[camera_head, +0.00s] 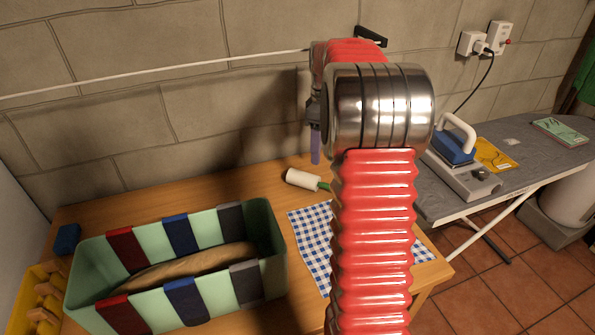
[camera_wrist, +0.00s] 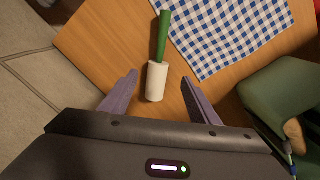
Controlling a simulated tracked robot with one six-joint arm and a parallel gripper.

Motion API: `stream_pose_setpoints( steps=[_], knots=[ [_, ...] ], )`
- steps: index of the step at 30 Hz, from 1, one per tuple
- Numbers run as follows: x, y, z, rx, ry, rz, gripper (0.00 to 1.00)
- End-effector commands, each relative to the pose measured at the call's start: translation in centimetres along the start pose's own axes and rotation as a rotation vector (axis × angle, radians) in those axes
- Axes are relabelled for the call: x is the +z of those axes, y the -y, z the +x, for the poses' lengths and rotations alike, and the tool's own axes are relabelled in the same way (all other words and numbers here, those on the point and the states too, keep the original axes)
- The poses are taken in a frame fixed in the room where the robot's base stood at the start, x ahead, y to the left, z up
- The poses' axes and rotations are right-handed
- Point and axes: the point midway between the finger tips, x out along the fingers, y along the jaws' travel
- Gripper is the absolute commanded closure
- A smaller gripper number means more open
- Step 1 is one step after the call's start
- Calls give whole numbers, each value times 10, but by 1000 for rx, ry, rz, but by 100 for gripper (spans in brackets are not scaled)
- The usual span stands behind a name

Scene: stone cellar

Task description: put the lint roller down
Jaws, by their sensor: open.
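The lint roller has a white cylindrical head (camera_head: 303,179) and a green handle, and lies on the wooden table (camera_head: 262,186) near the wall. In the wrist view the lint roller (camera_wrist: 157,80) lies with its white end toward my gripper and its green handle pointing away. My gripper (camera_wrist: 158,82) is open, with one purple finger on each side of the white head and a gap to both. In the head view my gripper (camera_head: 315,145) is above the table behind the roller, partly hidden by my arm.
A blue checked cloth (camera_head: 312,240) lies beside the roller. A green box (camera_head: 272,222) with coloured straps stands at the front left, a blue block (camera_head: 67,238) near it. An ironing board (camera_head: 545,150) with an iron (camera_head: 452,147) is at the right. The stone wall is close behind.

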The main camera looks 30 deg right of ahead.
Motion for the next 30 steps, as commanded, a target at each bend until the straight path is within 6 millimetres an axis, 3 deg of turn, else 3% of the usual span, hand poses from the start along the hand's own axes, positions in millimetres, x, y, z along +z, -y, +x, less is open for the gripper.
stream_pose_setpoints(
  steps=[8,18,30],
  knots=[
    [-17,45,-30,45,-29,47,44],
    [-31,132,-69,112,-100,151,44],
    [-24,234,-90,160,-211,272,44]
  ],
)
